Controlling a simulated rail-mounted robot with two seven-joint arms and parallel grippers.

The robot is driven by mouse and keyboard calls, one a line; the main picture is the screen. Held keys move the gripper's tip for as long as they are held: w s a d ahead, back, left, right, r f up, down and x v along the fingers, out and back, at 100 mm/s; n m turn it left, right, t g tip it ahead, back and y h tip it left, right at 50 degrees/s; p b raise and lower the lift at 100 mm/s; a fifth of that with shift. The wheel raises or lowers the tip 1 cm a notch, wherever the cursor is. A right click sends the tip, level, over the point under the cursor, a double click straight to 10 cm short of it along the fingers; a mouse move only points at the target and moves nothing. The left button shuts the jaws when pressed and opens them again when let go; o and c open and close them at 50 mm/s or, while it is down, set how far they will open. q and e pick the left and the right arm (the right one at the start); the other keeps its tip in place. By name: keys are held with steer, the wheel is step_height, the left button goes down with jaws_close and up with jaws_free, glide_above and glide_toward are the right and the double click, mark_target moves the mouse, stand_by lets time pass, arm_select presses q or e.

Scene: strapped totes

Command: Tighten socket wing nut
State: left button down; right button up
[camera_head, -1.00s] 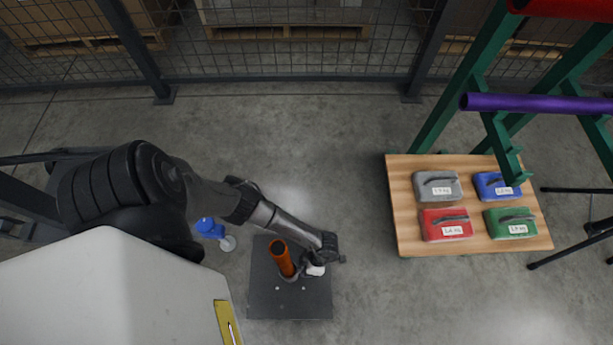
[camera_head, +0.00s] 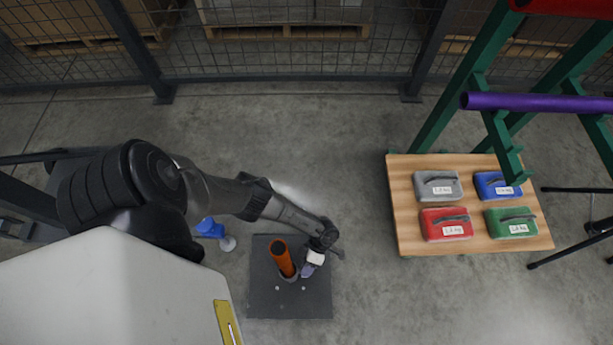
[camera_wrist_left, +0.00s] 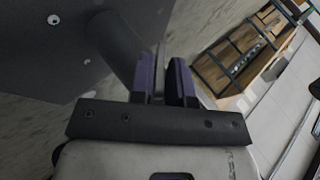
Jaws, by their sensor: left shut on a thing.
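An orange tube (camera_head: 283,262) stands tilted in a dark socket (camera_head: 290,278) on a dark square base plate (camera_head: 263,301). My left gripper (camera_head: 307,270) is at the right side of the socket, its purple fingers pointing towards it. In the left wrist view the fingers (camera_wrist_left: 164,72) are close together beside the dark socket cylinder (camera_wrist_left: 122,48). A thin grey piece, which looks like the wing nut (camera_wrist_left: 160,58), shows between them, mostly hidden. The gripper is shut on it. The plate with its bolts (camera_wrist_left: 45,50) fills the left of that view. My right gripper is not in view.
A wooden board (camera_head: 405,205) carries grey, blue, red and green weight bags (camera_head: 445,224). A green rack (camera_head: 465,85) holding a purple tube (camera_head: 535,104) stands behind it. A blue object (camera_head: 210,228) is left of the plate. The floor between plate and board is clear.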

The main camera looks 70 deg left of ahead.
arm_select(q)
steer(key=c, duration=1.2)
jaws_free()
steer(key=shift+c, duration=0.2)
steer(key=shift+w+a+r+p, duration=0.2)
steer(key=shift+w+r+p, duration=0.1)
steer(key=shift+r, duration=0.15)
steer(key=p+v, duration=0.4)
steer(key=v, duration=0.8)
steer(key=shift+w+a+r, duration=0.2)
steer(key=shift+w+a, duration=0.05)
